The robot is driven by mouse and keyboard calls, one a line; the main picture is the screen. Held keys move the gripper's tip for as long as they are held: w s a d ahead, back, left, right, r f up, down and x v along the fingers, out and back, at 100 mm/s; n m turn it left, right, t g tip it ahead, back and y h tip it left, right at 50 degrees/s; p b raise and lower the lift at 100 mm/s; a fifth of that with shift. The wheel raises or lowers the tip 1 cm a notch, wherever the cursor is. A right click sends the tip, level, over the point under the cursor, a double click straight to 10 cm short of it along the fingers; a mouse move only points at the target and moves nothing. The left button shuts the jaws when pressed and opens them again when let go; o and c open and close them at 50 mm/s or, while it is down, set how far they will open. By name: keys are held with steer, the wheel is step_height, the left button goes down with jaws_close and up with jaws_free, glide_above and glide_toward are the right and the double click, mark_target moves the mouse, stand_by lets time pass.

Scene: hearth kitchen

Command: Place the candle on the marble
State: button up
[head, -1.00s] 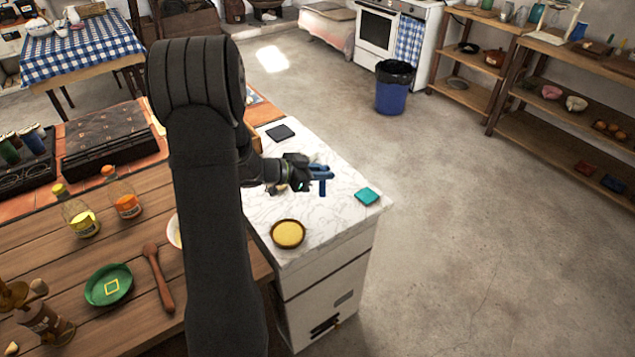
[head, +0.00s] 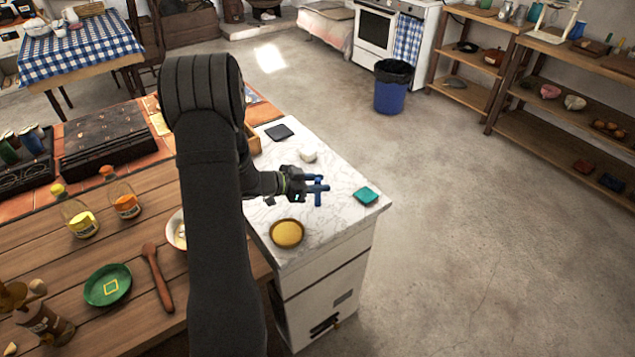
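The white, grey-veined marble top (head: 345,176) covers the counter right of the wooden table. I cannot tell for sure which thing is the candle. A small pale lump (head: 308,155) stands on the marble behind my gripper, and a round yellow thing in a brown rim (head: 287,233) sits near its front edge. My gripper (head: 318,190) has blue fingers and is over the marble, between these two and apart from both in the picture. Its finger gap is too small to read, and I see nothing clearly held.
A teal square (head: 366,196) lies near the marble's right corner and a dark square (head: 279,132) at its back. On the wooden table are bottles (head: 126,205), a green dish (head: 107,286) and a wooden spoon (head: 157,277). A partly hidden bowl (head: 177,231) is beside my arm.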

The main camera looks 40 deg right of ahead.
steer(key=shift+o, duration=0.2)
steer(key=shift+r, duration=0.1)
steer(key=shift+a+r, duration=0.15)
steer(key=shift+a, duration=0.05)
steer(key=v, duration=1.1)
steer(key=shift+a, duration=0.25)
steer(key=shift+w+r, duration=0.1)
steer(key=shift+w, duration=0.05)
steer(key=x, duration=1.2)
steer(key=shift+d, duration=0.2)
steer(key=shift+a+r, duration=0.2)
steer(key=shift+r, duration=1.4)
